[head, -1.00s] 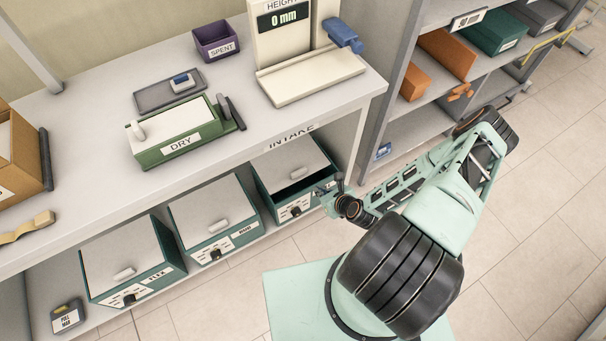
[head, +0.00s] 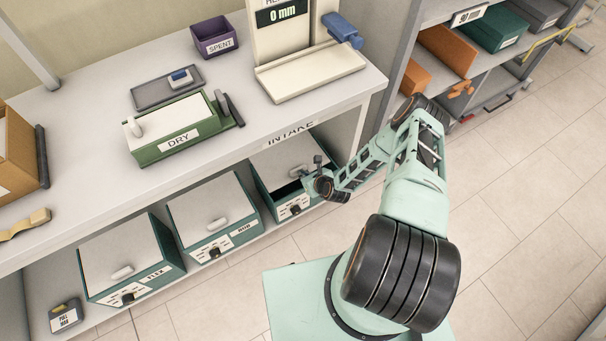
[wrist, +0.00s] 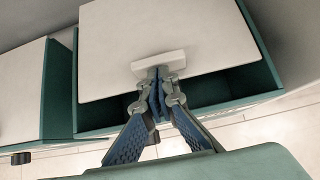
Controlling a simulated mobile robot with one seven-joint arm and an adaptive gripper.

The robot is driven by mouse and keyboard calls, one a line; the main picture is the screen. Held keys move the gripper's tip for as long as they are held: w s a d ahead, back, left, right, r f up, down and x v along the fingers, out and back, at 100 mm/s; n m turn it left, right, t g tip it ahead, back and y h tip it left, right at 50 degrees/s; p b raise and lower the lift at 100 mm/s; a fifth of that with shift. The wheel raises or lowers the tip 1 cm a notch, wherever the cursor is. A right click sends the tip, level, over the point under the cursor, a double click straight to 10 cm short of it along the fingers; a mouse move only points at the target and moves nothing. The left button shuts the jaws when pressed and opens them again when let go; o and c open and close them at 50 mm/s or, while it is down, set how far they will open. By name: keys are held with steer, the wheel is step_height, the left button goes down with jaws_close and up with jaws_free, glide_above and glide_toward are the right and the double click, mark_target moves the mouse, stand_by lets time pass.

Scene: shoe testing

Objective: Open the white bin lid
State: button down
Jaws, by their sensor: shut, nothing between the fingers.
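The right-hand bin under the bench is a teal box with a white lid (head: 282,161). In the wrist view the lid (wrist: 155,32) lies back from the bin's front, and a strip of dark interior shows along the front and right. A pale handle block (wrist: 158,62) sits at the lid's front edge. My gripper (wrist: 158,84) is shut and empty, its fingertips at the front of this handle; I cannot tell whether they touch it. In the head view my gripper (head: 311,170) is over the bin's right front part and hides some of it.
Two similar lidded bins, the middle one (head: 207,200) and the left one (head: 118,252), stand to the left, both closed. The bench (head: 70,205) overhangs them. Open shelving (head: 465,85) stands at the right. The tiled floor (head: 530,200) is clear.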

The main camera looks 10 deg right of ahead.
mark_target(286, 155)
steer(key=shift+w, duration=0.1)
steer(key=w+a+b, duration=0.1)
steer(key=w+b, duration=0.2)
steer(key=w, duration=0.1)
steer(key=w+a+b, duration=0.1)
steer(key=w+b, duration=0.1)
steer(key=w, duration=0.2)
steer(key=w+a+b, duration=0.2)
steer(key=w+b, duration=0.1)
steer(key=w, duration=0.1)
steer(key=shift+w+f+b, duration=0.15)
steer(key=shift+b, duration=0.2)
steer(key=shift+w+a, duration=0.1)
steer(key=shift+w, duration=0.2)
steer(key=shift+s, duration=0.1)
